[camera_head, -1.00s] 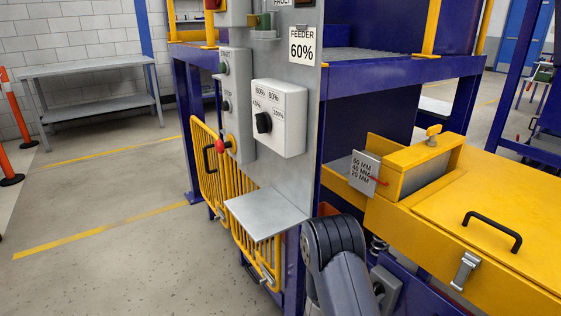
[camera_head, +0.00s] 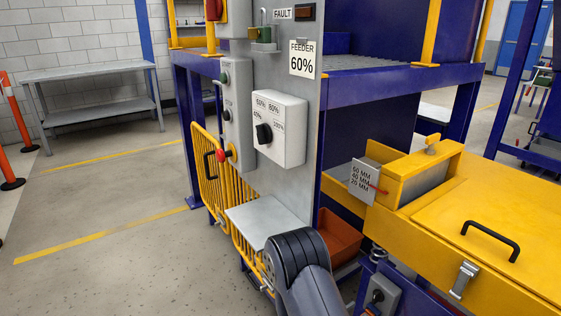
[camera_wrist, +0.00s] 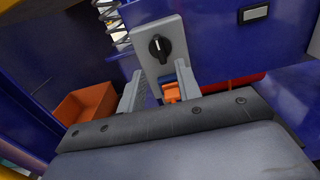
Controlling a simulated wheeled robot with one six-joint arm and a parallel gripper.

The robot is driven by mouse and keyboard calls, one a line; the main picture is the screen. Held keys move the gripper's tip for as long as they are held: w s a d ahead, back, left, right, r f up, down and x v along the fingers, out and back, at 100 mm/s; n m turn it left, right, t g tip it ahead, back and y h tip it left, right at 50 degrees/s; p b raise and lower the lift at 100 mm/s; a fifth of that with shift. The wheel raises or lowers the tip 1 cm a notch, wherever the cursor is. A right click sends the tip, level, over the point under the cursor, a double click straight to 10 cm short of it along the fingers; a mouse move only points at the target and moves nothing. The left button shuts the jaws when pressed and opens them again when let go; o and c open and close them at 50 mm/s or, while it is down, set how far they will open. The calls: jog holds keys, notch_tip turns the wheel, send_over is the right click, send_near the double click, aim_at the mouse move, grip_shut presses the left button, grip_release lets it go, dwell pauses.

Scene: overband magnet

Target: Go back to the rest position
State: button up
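My gripper (camera_wrist: 159,80) shows in the wrist view with its two grey fingers apart. A small orange piece (camera_wrist: 171,92) shows between them, nearer the right finger; I cannot tell whether it lies beyond them. A grey box with a black rotary knob (camera_wrist: 158,48) is beyond the fingertips. In the head view only my dark grey arm link (camera_head: 302,274) shows at the bottom middle, in front of the small grey shelf (camera_head: 266,220); my gripper is out of that view.
A grey panel carries the feeder dial box (camera_head: 280,130) and a red mushroom button (camera_head: 221,155). A yellow lidded housing (camera_head: 490,215) stands right. An orange bin (camera_head: 338,238) sits low behind my arm; it also shows in the wrist view (camera_wrist: 86,104).

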aim_at(374, 299)
jog(key=b+x, duration=0.1)
jog(key=x, duration=0.6)
jog(key=shift+d+r, duration=0.1)
jog(key=shift+n+p, duration=0.55)
jog(key=shift+n, duration=0.45)
jog(key=n+p, duration=0.2)
jog(key=n, duration=0.1)
jog(key=shift+n+p, duration=1.35)
jog(key=shift+n, duration=1.15)
